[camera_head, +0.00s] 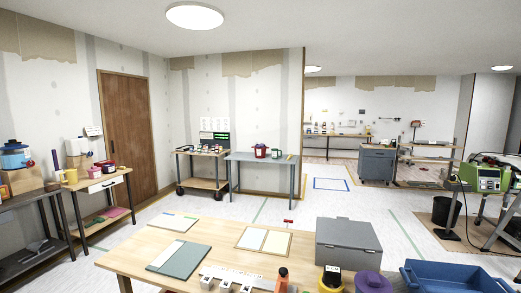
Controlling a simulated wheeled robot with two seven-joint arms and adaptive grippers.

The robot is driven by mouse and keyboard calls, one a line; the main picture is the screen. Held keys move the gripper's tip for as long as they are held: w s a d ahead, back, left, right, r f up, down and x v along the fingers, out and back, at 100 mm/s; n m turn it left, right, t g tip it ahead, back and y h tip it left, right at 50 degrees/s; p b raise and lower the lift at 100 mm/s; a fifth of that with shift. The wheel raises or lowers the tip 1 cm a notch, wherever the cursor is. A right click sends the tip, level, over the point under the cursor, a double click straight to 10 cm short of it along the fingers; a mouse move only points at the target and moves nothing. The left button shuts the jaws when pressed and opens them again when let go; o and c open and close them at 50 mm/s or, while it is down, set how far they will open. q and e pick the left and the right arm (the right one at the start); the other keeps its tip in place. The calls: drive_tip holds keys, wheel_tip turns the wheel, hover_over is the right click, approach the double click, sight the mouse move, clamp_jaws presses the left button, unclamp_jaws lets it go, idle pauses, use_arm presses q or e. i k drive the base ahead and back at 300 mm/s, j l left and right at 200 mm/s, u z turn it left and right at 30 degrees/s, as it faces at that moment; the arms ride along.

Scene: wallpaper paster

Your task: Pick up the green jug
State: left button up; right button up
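I cannot make out a green jug for certain in the head view. The clearest green thing is a boxy green machine (487,179) at the right edge, which does not look like a jug. A red pot-like vessel (260,151) stands on the grey table (262,157) at the back, with small items beside it too small to tell. A yellow mug-like vessel (71,176) stands on the left side table. Neither of my grippers shows in this view.
A wooden worktable (215,236) fills the near middle, with a grey lidded box (347,243), a blue tray (455,278), a purple round container (373,282) and flat boards on it. A black bin (446,211) stands on the right. Open floor lies behind the worktable.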

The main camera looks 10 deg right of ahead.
sight(275, 155)
drive_tip(key=i+j+u, duration=0.25)
drive_tip(key=u, duration=0.2)
drive_tip(key=i+j+u, duration=0.1)
drive_tip(key=i+u, duration=1.35)
drive_tip(key=i+j, duration=0.1)
drive_tip(key=i, duration=1.55)
drive_tip(key=i+z, duration=0.2)
drive_tip(key=i, duration=0.2)
drive_tip(key=i+j+z, duration=0.2)
drive_tip(key=i, duration=0.2)
drive_tip(key=i+z, duration=0.7)
drive_tip(key=z, duration=0.15)
